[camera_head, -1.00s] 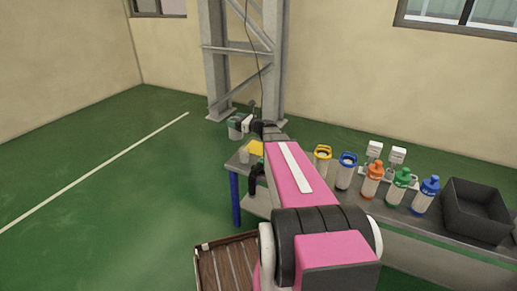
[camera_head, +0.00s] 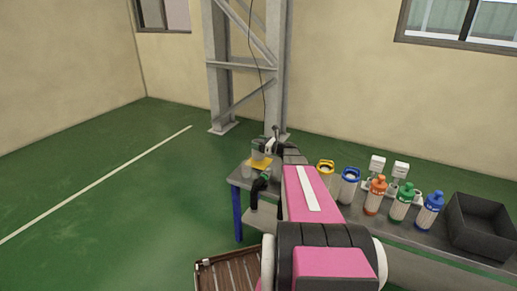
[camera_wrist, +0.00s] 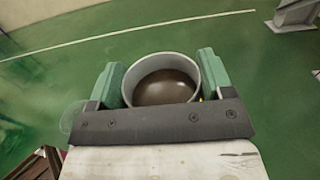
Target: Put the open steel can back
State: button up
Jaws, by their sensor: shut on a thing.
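The open steel can (camera_wrist: 165,82) is between the green finger pads of my gripper (camera_wrist: 162,85) in the wrist view. Its round rim faces the camera and its inside looks dark brown. My gripper is shut on the can's sides. In the head view my gripper (camera_head: 259,148) holds the can above the left end of the grey table (camera_head: 238,182), over or close to a yellow piece (camera_head: 260,164). I cannot tell whether the can touches anything below. My arm partly hides this end of the table.
A yellow-topped bottle (camera_head: 325,170), a blue-topped one (camera_head: 349,185) and orange, green and blue bottles (camera_head: 375,196) stand along the table. White devices (camera_head: 376,165) stand behind them. A dark open bin (camera_head: 480,228) is at right. A brown slatted thing (camera_head: 228,274) is at front.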

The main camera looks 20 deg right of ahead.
jog(key=shift+f, duration=1.45)
jog(key=shift+f, duration=0.15)
jog(key=o, duration=1.3)
jog(key=shift+o, duration=0.2)
jog(key=shift+r, duration=0.2)
jog(key=v, duration=0.7)
jog(key=shift+s+d, duration=0.2)
